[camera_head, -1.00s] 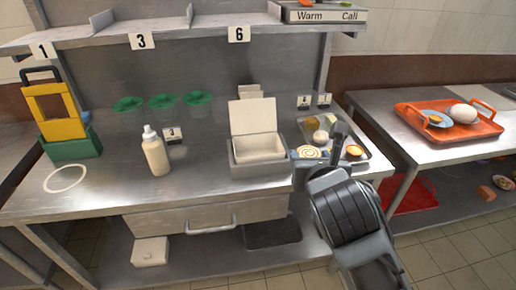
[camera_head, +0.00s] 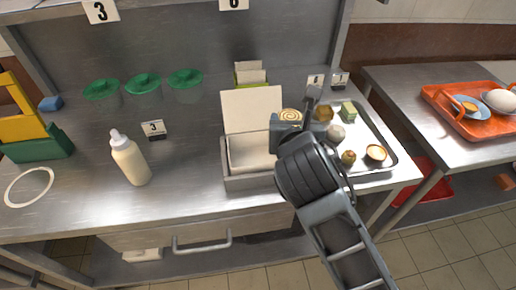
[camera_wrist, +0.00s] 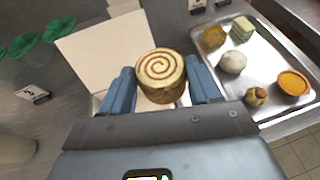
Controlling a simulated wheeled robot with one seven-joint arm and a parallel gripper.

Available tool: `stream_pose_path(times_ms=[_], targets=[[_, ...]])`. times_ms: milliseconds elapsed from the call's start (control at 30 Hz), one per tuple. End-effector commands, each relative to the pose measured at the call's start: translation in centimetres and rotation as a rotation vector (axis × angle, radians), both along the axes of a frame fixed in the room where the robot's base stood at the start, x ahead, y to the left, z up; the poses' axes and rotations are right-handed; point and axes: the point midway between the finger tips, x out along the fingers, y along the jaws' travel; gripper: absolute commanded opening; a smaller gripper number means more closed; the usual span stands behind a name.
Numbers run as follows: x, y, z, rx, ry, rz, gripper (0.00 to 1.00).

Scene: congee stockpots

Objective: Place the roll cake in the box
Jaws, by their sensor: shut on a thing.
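The roll cake, a round piece with a brown spiral on top, is between the fingers of my gripper in the wrist view (camera_wrist: 161,76). The roll cake also shows in the head view (camera_head: 291,115). My gripper (camera_head: 293,121) is shut on it and holds it upright at the right side of the box. The box (camera_head: 236,179) is an open white one with its lid raised at the back. Its inside looks empty in the head view. In the wrist view the box (camera_wrist: 92,48) is partly hidden behind the roll cake and my gripper.
A metal tray (camera_head: 384,133) with several foods lies right of the box. A cream bottle (camera_head: 130,160) stands to the left, and green-lidded containers (camera_head: 143,84) are at the back. The counter between bottle and box is clear. An orange tray (camera_head: 470,122) sits on the right-hand table.

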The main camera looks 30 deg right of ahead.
Motion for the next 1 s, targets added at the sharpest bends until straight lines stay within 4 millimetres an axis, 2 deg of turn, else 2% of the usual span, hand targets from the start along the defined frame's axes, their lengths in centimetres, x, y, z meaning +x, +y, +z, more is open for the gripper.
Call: stream_pose_path(times_ms=[33, 200, 400, 567, 800, 1000], targets=[[0.5, 1.1, -0.8, -0.002, 0.002, 0.004, 0.31], [2.0, 4.1, -2.7, -0.002, 0.001, 0.003, 0.31], [2.9, 6.1, -4.0, -0.001, 0.000, 0.000, 0.31], [3.0, 6.4, -4.7, -0.001, 0.001, -0.001, 0.31], [3.0, 6.3, -7.9, -0.001, 0.002, 0.000, 0.31], [3.0, 6.3, -8.2, 0.000, -0.001, 0.000, 0.31]])
